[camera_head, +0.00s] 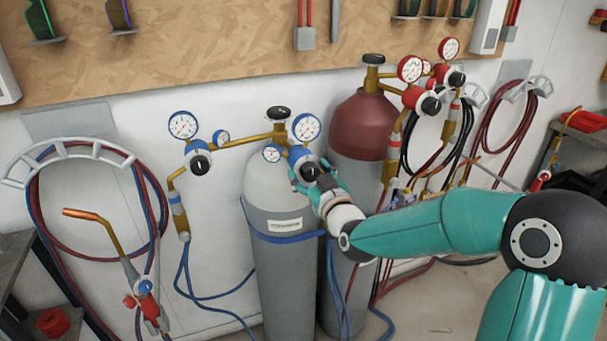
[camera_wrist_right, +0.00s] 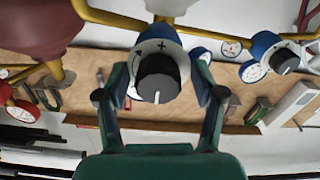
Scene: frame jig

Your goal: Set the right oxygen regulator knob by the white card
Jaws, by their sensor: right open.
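The right oxygen regulator (camera_head: 303,157) has a blue body, a black knob (camera_head: 311,170) and two white-faced gauges. It sits to the right of the grey cylinder's valve. In the right wrist view its black knob (camera_wrist_right: 158,82) points toward the camera, with a white ring bearing a plus sign behind it. My right gripper (camera_head: 314,178) is at this regulator. Its fingers are open, one on each side of the knob; I cannot tell whether they touch it. A white card (camera_head: 286,224) with print too small to read is on the grey cylinder (camera_head: 282,270). My left gripper is not in view.
The left blue regulator (camera_head: 198,160) hangs from the same brass pipe. A dark red cylinder (camera_head: 362,125) with red regulators (camera_head: 421,100) stands close behind my right arm. Blue hoses (camera_head: 195,285) hang below. A torch (camera_head: 135,275) and hose rack (camera_head: 70,150) are at left.

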